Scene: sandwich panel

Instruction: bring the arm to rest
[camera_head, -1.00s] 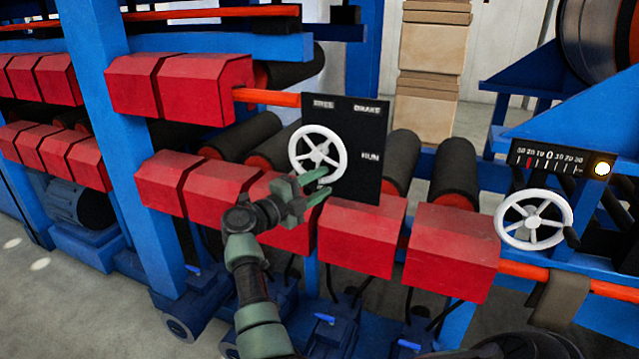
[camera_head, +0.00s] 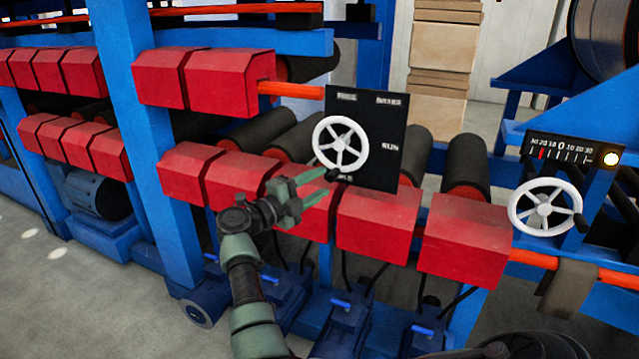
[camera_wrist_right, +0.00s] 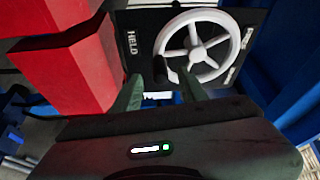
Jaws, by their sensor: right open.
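My right gripper (camera_head: 312,190) is open and empty, with its green fingers just below and left of the white handwheel (camera_head: 341,144) on the black panel (camera_head: 388,150). The upper fingertip is close to the wheel's dark knob (camera_head: 333,174); I cannot tell whether they touch. In the right wrist view the two fingers (camera_wrist_right: 162,90) stand apart, with the white wheel (camera_wrist_right: 197,45) beyond them and nothing held between them. The panel has a label reading HELD (camera_wrist_right: 131,44) there. My left gripper is not in view.
Red blocks (camera_head: 378,222) line the machine below the panel, beside black rollers (camera_head: 467,165). A blue post (camera_head: 150,150) stands left of my arm. A second white wheel (camera_head: 545,208) and a lit gauge (camera_head: 565,149) are at right. Grey floor is open at lower left.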

